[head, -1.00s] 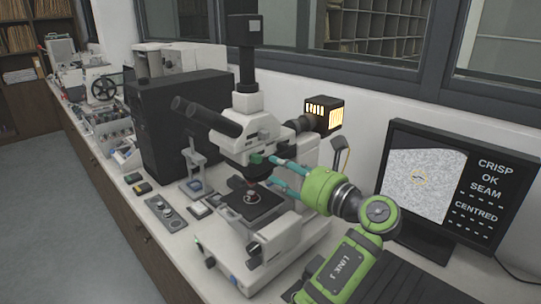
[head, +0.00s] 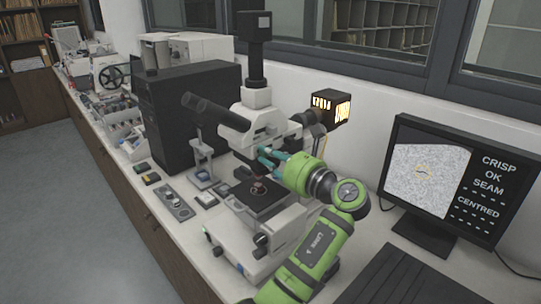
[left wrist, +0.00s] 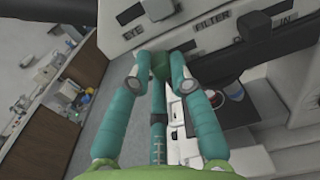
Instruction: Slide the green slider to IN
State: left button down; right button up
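The microscope (head: 262,128) stands on the bench, and my left gripper (head: 264,158) reaches its head from the right. In the left wrist view, the green slider (left wrist: 160,66) is a small green knob between my left fingertips (left wrist: 160,72), which look closed against its sides. It sits under the panel marked EYE and FILTER, to the left of the IN label (left wrist: 285,19). In the head view my fingers mostly hide the slider. My right gripper is in neither view.
The microscope stage (head: 262,197) lies just below my fingers. A black box (head: 185,115) stands to the left.

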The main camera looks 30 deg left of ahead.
pick_arm(q)
jog(key=w, duration=0.1)
jog(key=w+d, duration=0.1)
jog(key=w, duration=0.1)
jog(key=shift+r, duration=0.3)
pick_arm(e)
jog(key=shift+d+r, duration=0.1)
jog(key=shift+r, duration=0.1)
pick_arm(q)
jog(key=c, duration=1.3)
grip_release()
jog(key=shift+o, duration=0.5)
jog(key=shift+w+d+f, duration=0.15)
jog(key=shift+w+f, duration=0.1)
send_near(271, 145)
jog(key=shift+s+d, duration=0.25)
jog(key=shift+d, duration=0.25)
